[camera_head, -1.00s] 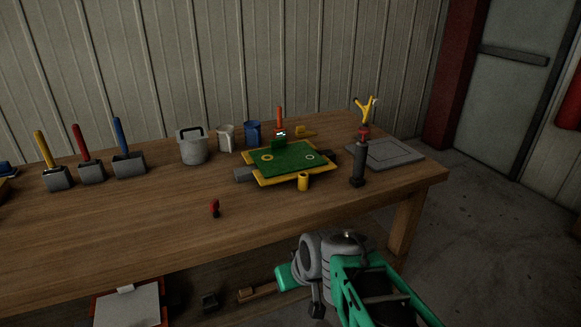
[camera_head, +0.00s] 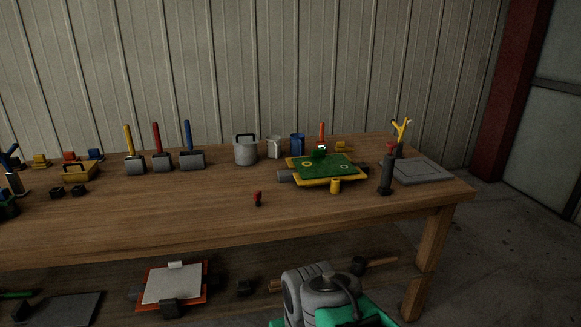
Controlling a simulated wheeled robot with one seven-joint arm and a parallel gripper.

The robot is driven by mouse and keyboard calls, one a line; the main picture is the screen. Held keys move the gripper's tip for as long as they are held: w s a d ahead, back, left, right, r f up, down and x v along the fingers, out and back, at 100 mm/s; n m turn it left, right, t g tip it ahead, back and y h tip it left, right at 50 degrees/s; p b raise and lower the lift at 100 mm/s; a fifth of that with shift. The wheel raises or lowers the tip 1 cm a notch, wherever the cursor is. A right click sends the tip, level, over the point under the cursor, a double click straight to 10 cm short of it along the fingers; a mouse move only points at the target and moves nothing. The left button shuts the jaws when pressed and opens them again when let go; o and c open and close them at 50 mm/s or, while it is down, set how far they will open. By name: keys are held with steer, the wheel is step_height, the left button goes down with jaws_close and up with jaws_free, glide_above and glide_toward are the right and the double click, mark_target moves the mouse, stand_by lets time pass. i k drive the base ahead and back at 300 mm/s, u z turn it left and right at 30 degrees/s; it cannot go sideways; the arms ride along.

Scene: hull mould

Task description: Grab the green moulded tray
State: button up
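The green moulded tray (camera_head: 312,171) is a flat green piece lying on a yellow base (camera_head: 328,182) with grey side blocks, on the right part of the wooden workbench (camera_head: 170,221). It has two small round marks on its top and a small green raised part at its back edge. My arm shows at the bottom centre of the head view, grey and green, well in front of and below the bench top. My gripper itself is not in view.
A grey bucket (camera_head: 246,152), a pale cup (camera_head: 274,148) and a blue cup (camera_head: 297,145) stand left of the tray. A dark upright tool (camera_head: 386,175) and a grey plate (camera_head: 422,171) are to its right. A small red item (camera_head: 257,198) lies in front. The bench's front middle is mostly clear.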

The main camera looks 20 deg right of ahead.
mark_target(318, 165)
steer(key=u, duration=0.55)
steer(key=i, duration=0.9)
steer(key=u, duration=0.25)
